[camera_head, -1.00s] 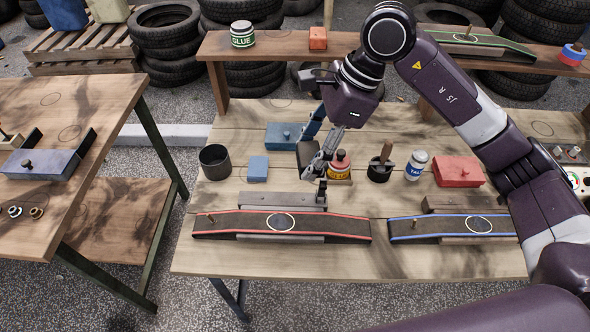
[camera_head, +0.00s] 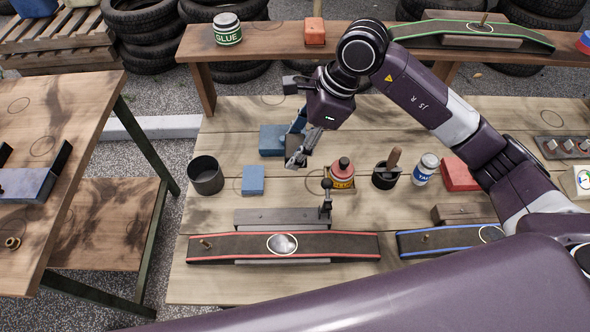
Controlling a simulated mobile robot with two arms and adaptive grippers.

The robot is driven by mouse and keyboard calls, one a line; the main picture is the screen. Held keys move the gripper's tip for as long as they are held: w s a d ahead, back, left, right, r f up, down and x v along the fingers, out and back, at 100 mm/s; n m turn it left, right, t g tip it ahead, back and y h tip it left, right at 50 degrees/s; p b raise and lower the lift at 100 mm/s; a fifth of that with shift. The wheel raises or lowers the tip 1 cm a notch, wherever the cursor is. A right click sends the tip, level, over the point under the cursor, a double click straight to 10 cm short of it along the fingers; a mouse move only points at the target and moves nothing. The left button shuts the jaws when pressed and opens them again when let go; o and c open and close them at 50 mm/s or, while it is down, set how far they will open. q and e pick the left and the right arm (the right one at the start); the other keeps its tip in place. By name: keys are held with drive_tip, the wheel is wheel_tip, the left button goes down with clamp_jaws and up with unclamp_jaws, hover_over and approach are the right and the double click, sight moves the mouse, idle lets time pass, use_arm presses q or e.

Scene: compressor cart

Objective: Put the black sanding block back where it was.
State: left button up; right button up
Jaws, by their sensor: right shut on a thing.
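My right gripper (camera_head: 297,160) reaches over the back middle of the wooden workbench (camera_head: 225,120), fingers pointing down. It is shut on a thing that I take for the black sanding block. The fingers hide most of it, and its outline is not clear now. A faint ring on the bench top (camera_head: 316,181) lies between gripper and bottle. I cannot tell how high the fingertips are above the bench. My left gripper is not in view.
A dark cup (camera_head: 206,176) and light blue block (camera_head: 252,180) stand to the left. A pot with a handled tool (camera_head: 386,174), a white jar (camera_head: 425,168) and a red box (camera_head: 458,174) stand to the right. Red-edged (camera_head: 340,247) and blue-edged tracks lie in front.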

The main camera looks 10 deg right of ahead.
hover_over(289, 182)
drive_tip(key=d, duration=0.2)
wheel_tip(289, 182, down, 5)
drive_tip(key=shift+s+p+x, duration=0.2)
drive_tip(key=shift+p+x, duration=0.2)
drive_tip(key=shift+x, duration=0.8)
drive_tip(key=shift+d+f, duration=0.25)
drive_tip(key=shift+f, duration=0.15)
wheel_tip(289, 182, down, 3)
drive_tip(key=shift+f+p, duration=0.25)
drive_tip(key=shift+p, duration=0.05)
drive_tip(key=shift+f, duration=0.2)
drive_tip(key=o, duration=1)
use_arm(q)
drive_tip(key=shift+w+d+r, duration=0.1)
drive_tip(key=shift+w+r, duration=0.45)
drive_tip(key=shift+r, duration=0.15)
